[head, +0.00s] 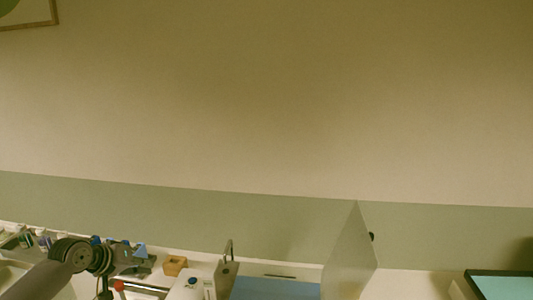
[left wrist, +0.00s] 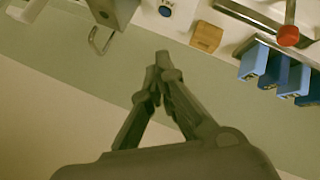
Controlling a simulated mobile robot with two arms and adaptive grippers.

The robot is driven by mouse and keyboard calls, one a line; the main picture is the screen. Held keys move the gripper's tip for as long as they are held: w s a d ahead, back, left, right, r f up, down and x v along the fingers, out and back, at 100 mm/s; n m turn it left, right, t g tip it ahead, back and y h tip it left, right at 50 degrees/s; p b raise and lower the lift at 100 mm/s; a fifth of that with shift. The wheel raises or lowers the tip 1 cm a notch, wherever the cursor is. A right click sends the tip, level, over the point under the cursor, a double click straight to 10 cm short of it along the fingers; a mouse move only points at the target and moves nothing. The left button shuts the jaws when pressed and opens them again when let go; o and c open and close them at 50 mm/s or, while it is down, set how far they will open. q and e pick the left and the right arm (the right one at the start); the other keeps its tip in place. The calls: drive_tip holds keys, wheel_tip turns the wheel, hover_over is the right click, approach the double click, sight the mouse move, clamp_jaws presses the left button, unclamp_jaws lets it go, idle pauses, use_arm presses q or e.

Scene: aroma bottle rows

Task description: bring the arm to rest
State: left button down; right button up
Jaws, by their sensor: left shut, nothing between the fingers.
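My left arm (head: 50,280) comes in at the lower left of the head view. My left gripper (head: 138,264) is above the back of the counter, to the left of a small wooden block. In the left wrist view my left gripper (left wrist: 160,62) has its dark fingers together at the tips, with nothing between them. The fingertips are apart in the picture from the wooden block (left wrist: 206,37) and from the blue holders (left wrist: 285,76). My right gripper is in neither view.
A red knob (head: 120,286) and a white device (head: 190,288) stand near the gripper. A translucent panel (head: 350,255) rises right of a blue surface (head: 275,289). Small bottles (head: 27,240) stand at far left. A dark-rimmed teal tray (head: 503,287) is at far right.

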use_arm(q)
drive_tip(key=s+d+f+m+g, duration=0.3)
drive_tip(key=s+d+f+m, duration=0.3)
drive_tip(key=s+d+f, duration=1.1)
drive_tip(key=s+a+r+g+y, duration=0.1)
drive_tip(key=s+a+y, duration=0.1)
drive_tip(key=s, duration=0.9)
drive_tip(key=s+a+r+g+y, duration=0.1)
drive_tip(key=s+a+r+y, duration=0.1)
drive_tip(key=s, duration=1)
wheel_tip(320, 180, down, 34)
drive_tip(key=s+g+b, duration=0.1)
drive_tip(key=s+b, duration=0.2)
drive_tip(key=b, duration=0.3)
drive_tip(key=s+a+f+g+b, duration=0.1)
drive_tip(key=s+a+f+b, duration=0.2)
drive_tip(key=s+f, duration=1.2)
wheel_tip(320, 180, down, 4)
drive_tip(key=shift+s+r+b, duration=0.2)
drive_tip(key=shift+s+b, duration=0.1)
drive_tip(key=shift+b, duration=0.15)
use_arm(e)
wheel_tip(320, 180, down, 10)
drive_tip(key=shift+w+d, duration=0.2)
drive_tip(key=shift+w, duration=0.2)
